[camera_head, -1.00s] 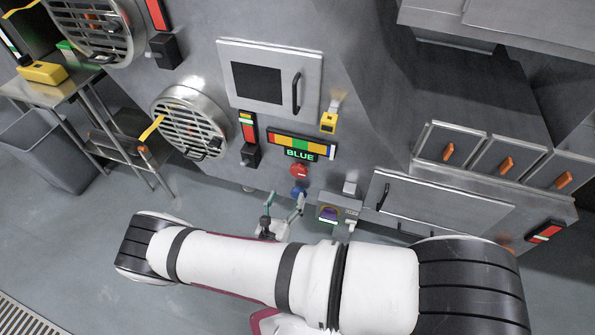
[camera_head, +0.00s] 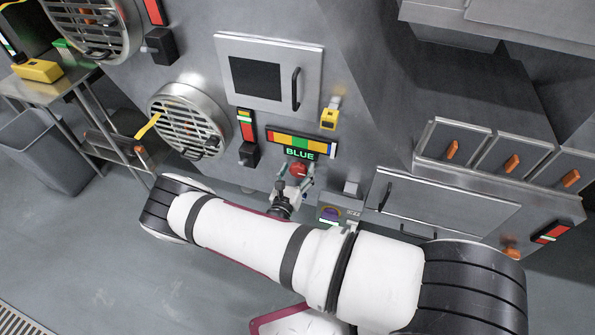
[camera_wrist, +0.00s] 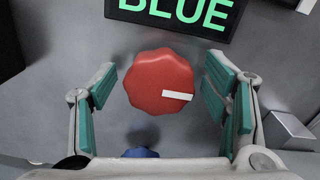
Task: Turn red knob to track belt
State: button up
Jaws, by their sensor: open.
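The red knob (camera_head: 298,170) is on the grey machine wall, just below a black display (camera_head: 300,154) that reads "BLUE" in green. In the wrist view the red knob (camera_wrist: 159,82) has a scalloped edge and a white mark pointing right. My gripper (camera_wrist: 160,88) is open, with one green-padded finger on each side of the knob. Gaps show between the knob and both fingers. In the head view my gripper (camera_head: 293,180) is at the knob from below. A blue knob (camera_wrist: 140,153) shows partly below the red one, mostly hidden by my gripper.
A colour bar (camera_head: 300,141) of several colours sits above the display. A black switch box (camera_head: 249,154) is to the left, and a small grey box with a round purple dial (camera_head: 331,213) is at lower right. A round vent (camera_head: 185,120) sticks out further left.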

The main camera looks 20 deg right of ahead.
jog(key=c, duration=1.2)
jog(key=shift+o, duration=0.2)
jog(key=shift+n, duration=0.3)
jog(key=n, duration=0.4)
jog(key=shift+w+a+n, duration=0.1)
jog(key=shift+a+n, duration=0.05)
jog(key=shift+n, duration=0.15)
jog(key=n, duration=0.4)
jog(key=shift+f+n, duration=0.15)
jog(key=shift+n, duration=0.15)
jog(key=n+b, duration=0.1)
jog(key=n, duration=0.4)
jog(key=shift+a+f, duration=0.1)
jog(key=shift+f, duration=0.05)
jog(key=n, duration=0.4)
jog(key=shift+n, duration=0.3)
jog(key=shift+f, duration=0.1)
